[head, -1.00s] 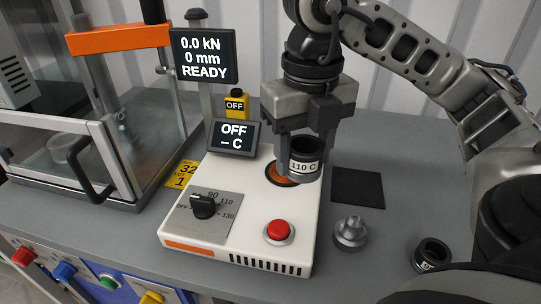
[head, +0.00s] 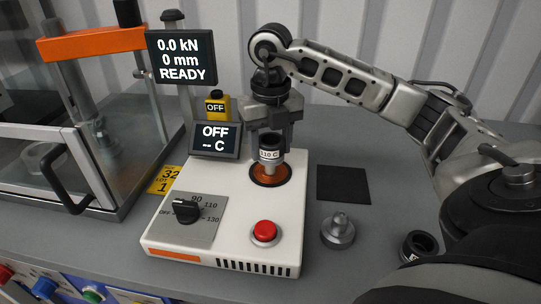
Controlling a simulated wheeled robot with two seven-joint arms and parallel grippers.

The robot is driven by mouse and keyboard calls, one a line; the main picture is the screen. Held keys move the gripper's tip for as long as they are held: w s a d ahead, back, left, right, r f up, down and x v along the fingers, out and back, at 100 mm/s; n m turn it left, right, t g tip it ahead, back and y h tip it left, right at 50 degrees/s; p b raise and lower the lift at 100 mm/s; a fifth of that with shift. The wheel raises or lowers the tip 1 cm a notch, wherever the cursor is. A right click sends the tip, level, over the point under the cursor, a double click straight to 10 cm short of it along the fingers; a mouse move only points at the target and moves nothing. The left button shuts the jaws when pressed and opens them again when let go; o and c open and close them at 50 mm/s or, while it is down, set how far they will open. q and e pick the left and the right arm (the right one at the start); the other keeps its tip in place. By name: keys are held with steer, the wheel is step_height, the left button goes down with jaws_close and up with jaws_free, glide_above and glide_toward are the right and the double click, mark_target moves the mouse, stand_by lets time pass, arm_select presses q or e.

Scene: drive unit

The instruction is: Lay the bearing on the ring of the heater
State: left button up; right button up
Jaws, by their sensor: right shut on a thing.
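The bearing (head: 269,154) is a dark-topped metal cylinder with a white band reading "110 C". My right gripper (head: 268,140) is shut on it from behind and above. The bearing is upright over the orange-brown ring (head: 270,174) of the white heater (head: 210,236). Its lower end overlaps the ring in the picture; I cannot tell whether it touches. The heater's display (head: 216,140) reads "OFF" and "-- C". My left gripper is not in view.
The heater has a black dial (head: 187,211) and a red button (head: 264,232). To its right are a black mat (head: 343,184), a stepped metal piece (head: 338,230) and another dark ring-shaped part (head: 418,246). A glass-fronted press (head: 95,150) stands at the left, its display (head: 182,58) reading "READY".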

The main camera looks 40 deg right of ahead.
mark_target(271, 158)
steer(key=shift+w+d+f+p, duration=0.1)
steer(key=shift+f+p, duration=0.1)
steer(key=shift+f, duration=0.7)
steer(key=shift+w+d+f+p, duration=0.1)
steer(key=shift+f+p, duration=0.05)
steer(key=shift+f, duration=0.75)
steer(key=shift+f, duration=0.1)
steer(key=shift+f, duration=0.15)
steer(key=o, duration=1.1)
steer(key=shift+o, duration=0.2)
step_height(271, 158, up, 12)
steer(key=p, duration=0.1)
steer(key=shift+r, duration=0.25)
